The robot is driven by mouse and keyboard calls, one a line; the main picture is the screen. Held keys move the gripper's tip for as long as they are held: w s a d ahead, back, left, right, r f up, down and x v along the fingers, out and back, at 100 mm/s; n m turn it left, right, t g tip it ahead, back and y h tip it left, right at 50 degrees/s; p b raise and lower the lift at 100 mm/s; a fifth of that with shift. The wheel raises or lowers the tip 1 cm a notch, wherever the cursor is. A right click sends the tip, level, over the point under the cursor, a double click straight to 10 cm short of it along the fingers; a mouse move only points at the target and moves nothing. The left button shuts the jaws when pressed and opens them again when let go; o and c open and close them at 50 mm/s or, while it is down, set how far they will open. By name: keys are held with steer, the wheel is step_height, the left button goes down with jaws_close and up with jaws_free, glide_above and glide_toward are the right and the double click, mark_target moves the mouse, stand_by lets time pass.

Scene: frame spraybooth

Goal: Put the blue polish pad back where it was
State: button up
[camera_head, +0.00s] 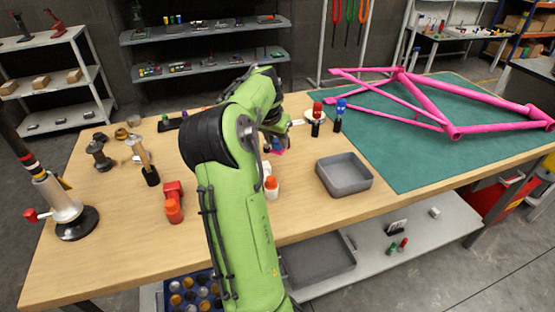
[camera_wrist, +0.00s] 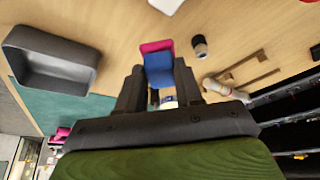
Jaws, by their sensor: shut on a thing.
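My gripper (camera_wrist: 159,66) is shut on the blue polish pad (camera_wrist: 159,75), which sits between its two dark fingers in the wrist view. A magenta piece (camera_wrist: 155,46) adjoins the pad's far edge; I cannot tell whether it is part of the pad. In the head view a small patch of blue and magenta, seemingly the pad (camera_head: 278,150), shows just right of my green arm above the wooden bench. My arm hides most of the gripper there. I cannot tell how high the pad is above the bench.
A grey tray (camera_head: 344,178) stands right of the gripper. Red-capped (camera_head: 316,118) and blue-capped (camera_head: 338,112) items stand behind it. An orange-capped white bottle (camera_head: 271,187) is close by my arm. A pink bike frame (camera_head: 430,95) lies on a green mat (camera_head: 400,165). Tools and bottles crowd the left.

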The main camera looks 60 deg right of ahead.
mark_target(275, 151)
step_height(275, 151, down, 6)
steer(key=shift+f+b, duration=0.15)
steer(key=shift+b, duration=0.95)
steer(key=o, duration=0.9)
steer(key=shift+o, duration=0.2)
